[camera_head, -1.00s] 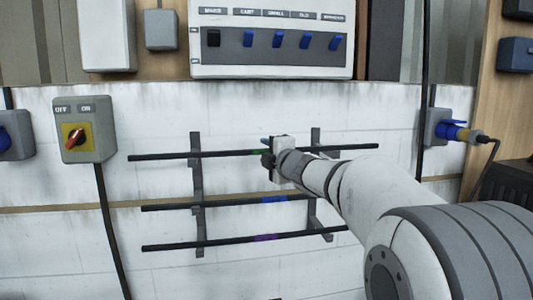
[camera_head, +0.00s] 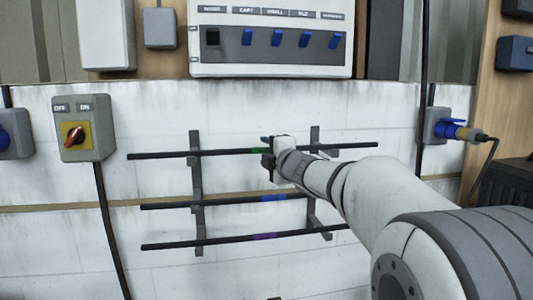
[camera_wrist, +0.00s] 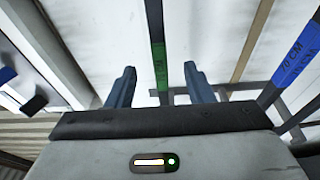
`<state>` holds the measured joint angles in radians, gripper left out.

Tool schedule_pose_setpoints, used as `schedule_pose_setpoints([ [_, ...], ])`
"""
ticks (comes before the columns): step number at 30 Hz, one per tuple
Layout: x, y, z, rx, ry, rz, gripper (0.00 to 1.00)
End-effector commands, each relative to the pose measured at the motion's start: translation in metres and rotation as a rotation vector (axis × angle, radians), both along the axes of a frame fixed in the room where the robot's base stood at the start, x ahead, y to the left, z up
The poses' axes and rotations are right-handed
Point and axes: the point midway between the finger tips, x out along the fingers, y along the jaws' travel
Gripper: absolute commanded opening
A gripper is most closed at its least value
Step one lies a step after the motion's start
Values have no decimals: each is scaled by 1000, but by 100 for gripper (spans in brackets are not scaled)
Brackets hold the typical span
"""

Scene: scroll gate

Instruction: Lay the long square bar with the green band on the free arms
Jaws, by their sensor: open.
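The long square bar with the green band (camera_head: 220,152) lies level along the top of the wall rack, across its two uprights (camera_head: 196,180). Its green band also shows in the wrist view (camera_wrist: 159,65), between the fingers. My gripper (camera_head: 268,150) is at the band, its jaws open; in the wrist view its two blue-grey fingertips (camera_wrist: 160,75) stand on either side of the bar with gaps, not closed on it. Part of the bar behind my gripper is hidden.
Below lie a bar with a blue band (camera_head: 273,198) and a bar with a purple band (camera_head: 264,236). A switch panel (camera_head: 270,40) hangs above. A red rotary switch box (camera_head: 84,128) is at left and a blue plug socket (camera_head: 447,128) at right.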

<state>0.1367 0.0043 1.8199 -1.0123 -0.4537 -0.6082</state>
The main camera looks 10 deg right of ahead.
Motion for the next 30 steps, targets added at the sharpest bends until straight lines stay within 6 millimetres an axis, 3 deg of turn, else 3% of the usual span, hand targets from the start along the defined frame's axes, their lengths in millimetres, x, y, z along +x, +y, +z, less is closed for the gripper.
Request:
schedule_pose_setpoints([
  [30,-72,0,1,0,-2,0,47],
])
